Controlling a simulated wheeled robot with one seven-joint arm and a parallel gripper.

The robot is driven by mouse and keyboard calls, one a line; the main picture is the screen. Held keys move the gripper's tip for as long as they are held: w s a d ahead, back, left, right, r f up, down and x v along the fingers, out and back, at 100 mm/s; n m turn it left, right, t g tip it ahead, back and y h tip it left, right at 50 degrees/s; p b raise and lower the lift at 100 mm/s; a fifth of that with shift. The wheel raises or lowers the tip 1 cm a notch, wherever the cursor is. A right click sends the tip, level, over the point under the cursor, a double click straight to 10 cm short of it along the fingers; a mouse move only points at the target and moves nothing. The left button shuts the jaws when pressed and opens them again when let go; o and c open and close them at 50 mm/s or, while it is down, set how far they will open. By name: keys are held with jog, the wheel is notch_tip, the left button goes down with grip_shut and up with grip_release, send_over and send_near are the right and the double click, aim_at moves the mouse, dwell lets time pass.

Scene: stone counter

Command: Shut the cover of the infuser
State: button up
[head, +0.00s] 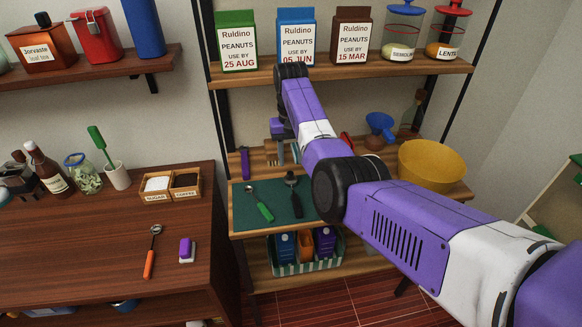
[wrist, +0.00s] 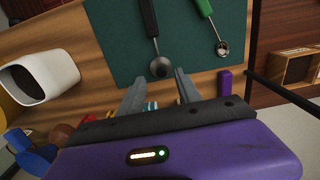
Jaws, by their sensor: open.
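Three long-handled tools with small metal ends are in view. The black-handled one (head: 292,196) lies on the green mat (head: 238,216), and its metal end (wrist: 160,67) is just beyond my fingertips in the wrist view. The green-handled one (head: 261,205) lies beside it on the mat; its round end (wrist: 222,49) is to the right in the wrist view. The orange-handled one (head: 149,262) lies on the dark wooden counter. I cannot tell which is the infuser or how any cover stands. My gripper (wrist: 158,82) is open and empty above the mat's edge; it also shows in the head view (head: 281,148).
A yellow bowl (head: 432,166) and blue funnel (head: 380,122) stand at the shelf's right. A white cup (wrist: 52,72) is left in the wrist view. A purple item (wrist: 225,82) lies by the mat. Peanut bags (head: 296,38) line the upper shelf. The dark counter's front is mostly clear.

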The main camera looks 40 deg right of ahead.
aim_at(291, 174)
jog(key=shift+r, duration=1.55)
